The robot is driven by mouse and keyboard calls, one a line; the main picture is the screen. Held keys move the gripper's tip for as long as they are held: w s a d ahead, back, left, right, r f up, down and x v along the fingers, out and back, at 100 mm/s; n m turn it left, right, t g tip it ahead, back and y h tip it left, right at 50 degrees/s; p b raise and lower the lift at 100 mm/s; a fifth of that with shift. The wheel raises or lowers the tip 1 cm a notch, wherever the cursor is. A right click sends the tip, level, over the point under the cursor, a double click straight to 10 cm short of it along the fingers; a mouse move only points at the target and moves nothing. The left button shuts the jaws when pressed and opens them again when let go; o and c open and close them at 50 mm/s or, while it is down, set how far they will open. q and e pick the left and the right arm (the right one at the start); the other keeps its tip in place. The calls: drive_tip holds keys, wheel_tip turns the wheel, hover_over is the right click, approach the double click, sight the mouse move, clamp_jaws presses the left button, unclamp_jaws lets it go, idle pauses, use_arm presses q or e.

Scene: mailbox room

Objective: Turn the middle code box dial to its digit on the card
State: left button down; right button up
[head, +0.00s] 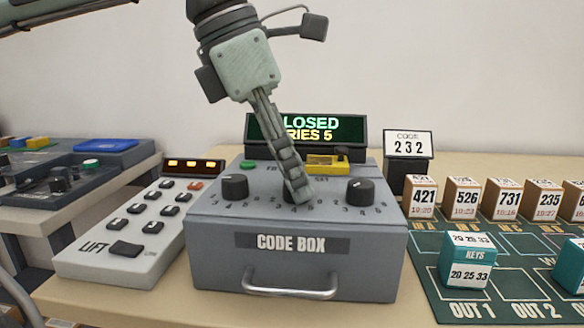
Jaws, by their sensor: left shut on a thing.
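The grey code box (268,265) stands on the table with a front handle and three dials in a row on its top. The left dial (235,187) and the right dial (360,191) are black knobs with digits around them. The middle dial (289,196) is mostly hidden behind my left gripper (299,191), which reaches down from above, tilted, and is shut on it. Its pointer and the digit it points to cannot be read. The card (408,145) behind the box at right reads CODE 232. My right gripper is not in view.
A display (340,129) behind the box reads "CLOSED", "SERIES 5", partly covered by my gripper. A yellow part (325,161) and a green button (248,165) sit on the box's back. A LIFT keypad (140,225) stands left; numbered boxes (424,197) and a green mat (426,242) lie right.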

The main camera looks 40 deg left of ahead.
use_arm(q)
drive_tip(key=c, duration=1.2)
unclamp_jaws()
drive_tip(key=v, duration=1.2)
